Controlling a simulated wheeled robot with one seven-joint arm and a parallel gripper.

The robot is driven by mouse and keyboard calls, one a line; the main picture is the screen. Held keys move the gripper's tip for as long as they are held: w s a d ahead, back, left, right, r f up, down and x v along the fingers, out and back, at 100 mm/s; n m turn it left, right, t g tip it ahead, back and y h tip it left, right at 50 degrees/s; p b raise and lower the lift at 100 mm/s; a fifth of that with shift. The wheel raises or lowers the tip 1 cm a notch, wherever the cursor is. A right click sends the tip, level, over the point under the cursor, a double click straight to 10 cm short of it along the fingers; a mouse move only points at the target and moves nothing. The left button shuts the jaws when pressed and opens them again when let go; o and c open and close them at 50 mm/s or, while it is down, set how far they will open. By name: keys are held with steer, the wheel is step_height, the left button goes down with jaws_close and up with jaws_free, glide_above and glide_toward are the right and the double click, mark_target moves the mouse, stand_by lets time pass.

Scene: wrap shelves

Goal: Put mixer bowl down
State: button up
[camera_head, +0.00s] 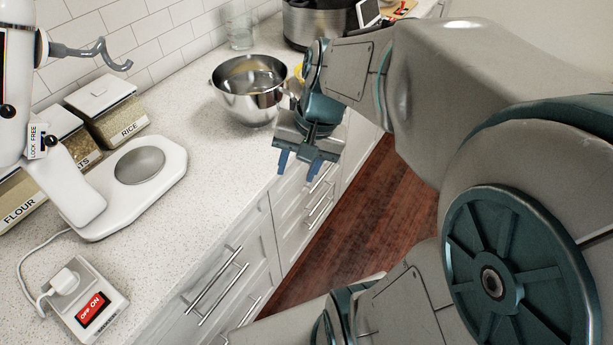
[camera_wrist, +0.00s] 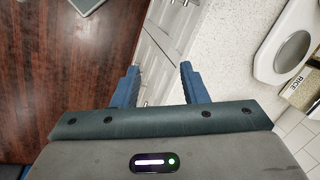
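The mixer bowl (camera_head: 250,90) is a shiny steel bowl standing upright on the speckled counter, in the upper middle of the head view. It is not visible in the wrist view. My gripper (camera_head: 306,165) is to the right of and in front of the bowl, over the counter's front edge, pointing down. Its two blue fingers are apart with nothing between them, as the wrist view also shows (camera_wrist: 158,88). My gripper looks clear of the bowl, though my wrist overlaps the bowl's right side in the head view.
The white stand mixer (camera_head: 150,185) is at the left, its bowl plate empty. Ingredient boxes, including a rice box (camera_head: 108,110), line the wall. A glass (camera_head: 239,32) and a dark-topped pot (camera_head: 318,22) stand behind the bowl. A power switch (camera_head: 88,305) lies at front left. Counter between mixer and bowl is clear.

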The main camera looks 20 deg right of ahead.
steer(key=shift+s+d+n+t+h, duration=0.1)
steer(key=shift+s+n+t+h, duration=0.45)
steer(key=shift+s+n, duration=0.8)
steer(key=shift+s+d+n+t+h, duration=0.1)
steer(key=shift+s+n+t+h, duration=0.25)
steer(key=shift+s+n+h, duration=0.7)
steer(key=shift+s+n+y, duration=0.1)
steer(key=shift+n+y, duration=0.2)
steer(key=shift+n, duration=0.2)
